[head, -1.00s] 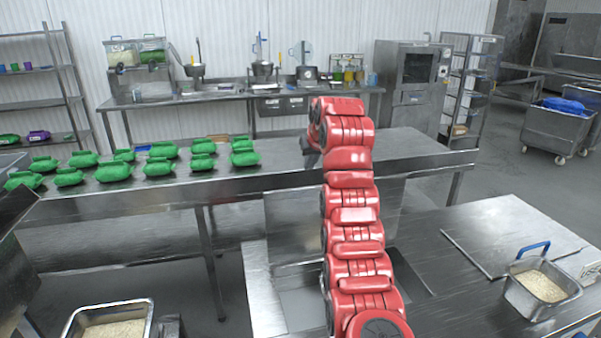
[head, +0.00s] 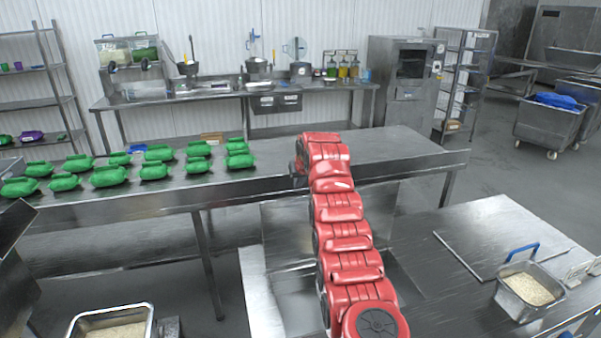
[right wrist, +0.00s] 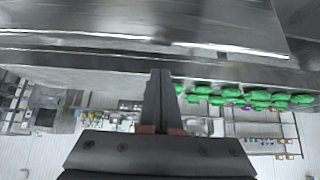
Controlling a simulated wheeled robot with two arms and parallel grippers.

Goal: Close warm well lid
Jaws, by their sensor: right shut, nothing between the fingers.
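The warm well (head: 402,285) is an open sunken metal basin in the near counter, partly hidden behind my red right arm. A flat steel panel that looks like its lid (head: 285,230) stands raised at the back of the well; my arm hides its middle. My right gripper (head: 297,172) is at the far end of the arm, beyond the top of the panel, small and partly hidden. In the right wrist view its dark fingers (right wrist: 160,75) are together and empty, below a broad metal surface. I cannot tell whether they touch the lid. My left gripper is not in view.
A flat steel plate (head: 500,240) and a rice pan with a blue handle (head: 528,288) are on the right counter. Another rice pan (head: 112,322) is at lower left. Green packs (head: 155,170) cover the left of the long table (head: 390,150); its right side is clear.

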